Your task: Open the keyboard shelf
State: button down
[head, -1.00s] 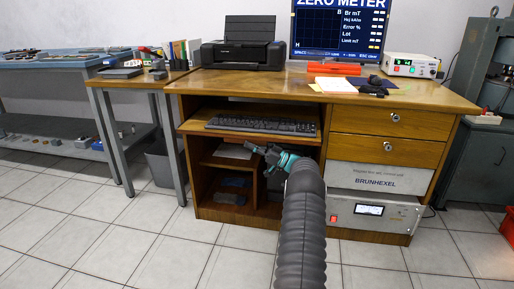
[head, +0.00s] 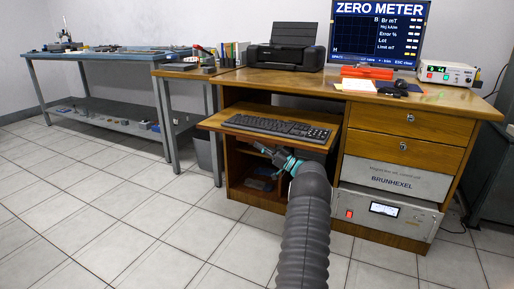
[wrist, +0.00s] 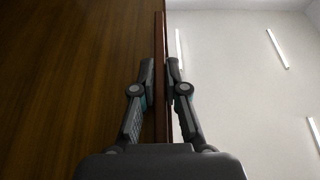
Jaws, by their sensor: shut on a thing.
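The wooden keyboard shelf (head: 212,122) sticks out from under the desk top, with a black keyboard (head: 277,127) lying on it. My gripper (head: 265,152) is at the shelf's front edge, just below it in the head view. In the wrist view, the fingers of my gripper (wrist: 160,72) sit on both sides of the shelf's thin edge (wrist: 160,35), shut on it. The wood surface fills the left of that view. The far part of the shelf is hidden under the desk top.
The wooden desk (head: 440,101) has drawers (head: 405,152) and a BRUNHEXEL unit (head: 395,180) on the right. A printer (head: 284,50) and a monitor (head: 377,38) stand on top. The tiled floor in front is clear.

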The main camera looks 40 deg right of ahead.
jog(key=c, duration=1.2)
grip_release()
jog(key=v, duration=1.2)
